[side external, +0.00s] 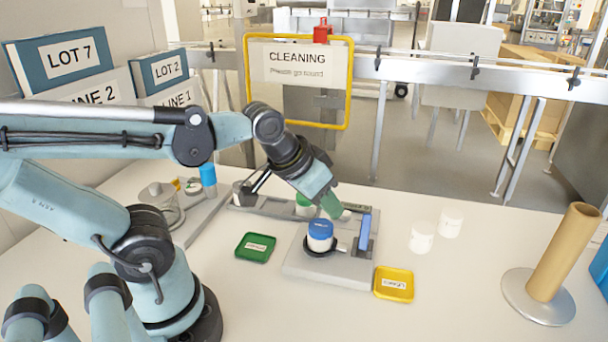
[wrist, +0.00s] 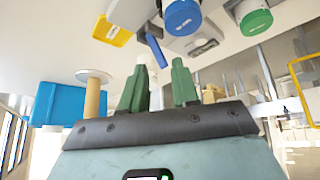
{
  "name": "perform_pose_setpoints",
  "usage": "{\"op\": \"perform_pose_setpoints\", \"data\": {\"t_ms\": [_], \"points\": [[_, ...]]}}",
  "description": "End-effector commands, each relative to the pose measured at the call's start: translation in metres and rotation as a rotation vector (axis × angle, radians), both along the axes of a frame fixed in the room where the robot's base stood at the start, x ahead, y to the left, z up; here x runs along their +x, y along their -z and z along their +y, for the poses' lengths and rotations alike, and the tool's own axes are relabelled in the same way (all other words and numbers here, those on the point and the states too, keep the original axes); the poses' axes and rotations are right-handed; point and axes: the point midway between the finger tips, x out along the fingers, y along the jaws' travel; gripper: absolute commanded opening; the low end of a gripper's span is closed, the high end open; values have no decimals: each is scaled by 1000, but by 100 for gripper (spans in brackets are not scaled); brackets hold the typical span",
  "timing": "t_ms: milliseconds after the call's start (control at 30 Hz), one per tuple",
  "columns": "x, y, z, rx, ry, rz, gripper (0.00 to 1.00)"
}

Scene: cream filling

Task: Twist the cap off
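A white jar with a blue cap (side external: 320,230) stands upright in a dark ring on the grey fixture (side external: 300,270). The blue cap also shows at the top of the wrist view (wrist: 182,16). A green-capped container (side external: 305,202) stands behind it, its cap also in the wrist view (wrist: 256,22). My gripper (side external: 331,204) has green fingers and is just behind and above the blue cap, apart from it as far as I can tell. In the wrist view my gripper (wrist: 158,75) has a clear gap between its fingers and holds nothing. The side view partly hides the fingers' far side.
A blue upright block (side external: 364,232) stands on the fixture's right. A green tray (side external: 255,247) lies left, a yellow tray (side external: 393,283) right. Two white jars (side external: 421,237) and a brown post on a round base (side external: 563,252) stand farther right. The front table is clear.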

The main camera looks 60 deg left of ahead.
Motion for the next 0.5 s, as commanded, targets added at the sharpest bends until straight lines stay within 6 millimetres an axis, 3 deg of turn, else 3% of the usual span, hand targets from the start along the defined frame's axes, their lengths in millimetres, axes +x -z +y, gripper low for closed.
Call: {"op": "perform_pose_setpoints", "data": {"t_ms": [33, 333, 500], "points": [[3, -6, 3, -28, -56, 41, 38], [15, -36, 26, -203, -556, 381, 84], [18, -46, 34, -235, -753, 496, 84]]}}
